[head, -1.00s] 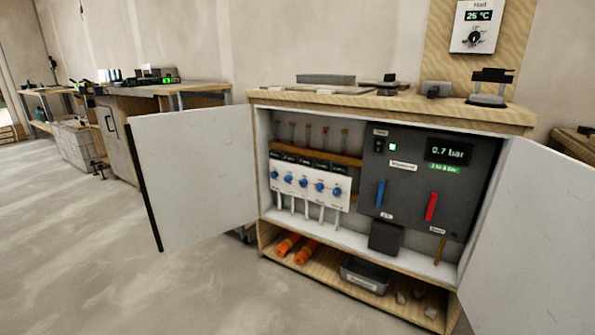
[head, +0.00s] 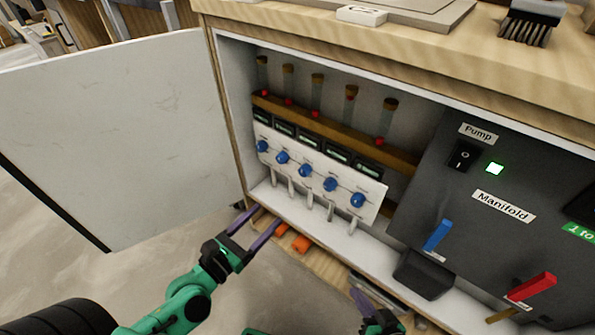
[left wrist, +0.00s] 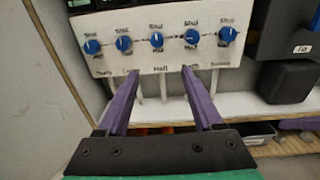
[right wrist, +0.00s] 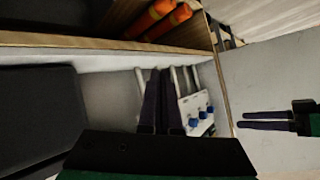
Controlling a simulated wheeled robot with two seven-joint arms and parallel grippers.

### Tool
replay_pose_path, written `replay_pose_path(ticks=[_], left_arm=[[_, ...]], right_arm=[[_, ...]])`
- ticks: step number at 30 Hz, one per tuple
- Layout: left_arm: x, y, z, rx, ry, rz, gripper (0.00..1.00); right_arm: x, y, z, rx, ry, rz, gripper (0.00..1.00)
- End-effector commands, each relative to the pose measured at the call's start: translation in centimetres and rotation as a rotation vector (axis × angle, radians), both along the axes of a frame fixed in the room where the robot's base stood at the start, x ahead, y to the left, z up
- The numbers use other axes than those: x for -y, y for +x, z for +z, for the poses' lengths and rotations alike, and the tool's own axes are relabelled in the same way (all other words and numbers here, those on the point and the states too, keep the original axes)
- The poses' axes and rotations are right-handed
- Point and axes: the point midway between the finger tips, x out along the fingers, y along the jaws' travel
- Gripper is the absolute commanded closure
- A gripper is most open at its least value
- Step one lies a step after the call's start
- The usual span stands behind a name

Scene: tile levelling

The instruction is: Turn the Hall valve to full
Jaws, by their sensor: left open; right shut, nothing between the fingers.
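The white valve panel (head: 318,180) carries a row of blue knobs inside the open cabinet. The middle knob, the Hall valve (head: 305,171), is above a label that seems to read Hall in the left wrist view (left wrist: 157,39). Its setting is too small to tell. My left gripper (head: 268,213) is open and empty, below and in front of the panel, apart from the knobs. In the left wrist view its fingertips (left wrist: 157,70) point at the panel, either side of the Hall knob's column. My right gripper (right wrist: 158,72) is shut and empty, low before the cabinet.
The left door (head: 120,135) stands open. A dark manifold box (head: 490,215) with a blue lever (head: 437,235) and a red lever (head: 530,287) is right of the panel. Orange rolls (head: 301,244) lie on the shelf below. The worktop (head: 310,30) overhangs above.

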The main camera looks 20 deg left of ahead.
Motion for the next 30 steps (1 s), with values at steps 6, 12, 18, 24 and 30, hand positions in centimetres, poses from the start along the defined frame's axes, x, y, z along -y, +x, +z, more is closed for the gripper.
replay_pose_path(ticks=[6,12,18,24,30], left_arm=[[-0.4,1.1,1.4,-0.046,-0.204,0.019,0.32],[0.9,4.7,1.7,-0.042,-0.207,0.022,0.32],[2.8,9.7,1.4,-0.043,-0.206,0.017,0.32],[4.1,13.3,1.1,-0.048,-0.201,0.015,0.32],[4.4,14.1,1.1,-0.049,-0.198,0.014,0.32]], right_arm=[[0.5,0.2,0.6,-0.029,-0.027,0.007,1.00],[2.5,0.1,1.7,-0.147,-0.127,0.026,1.00],[4.5,-0.6,2.3,-0.262,-0.212,0.034,1.00],[4.6,-0.6,2.0,-0.265,-0.214,0.035,1.00],[4.5,-0.6,2.0,-0.260,-0.210,0.035,1.00]])
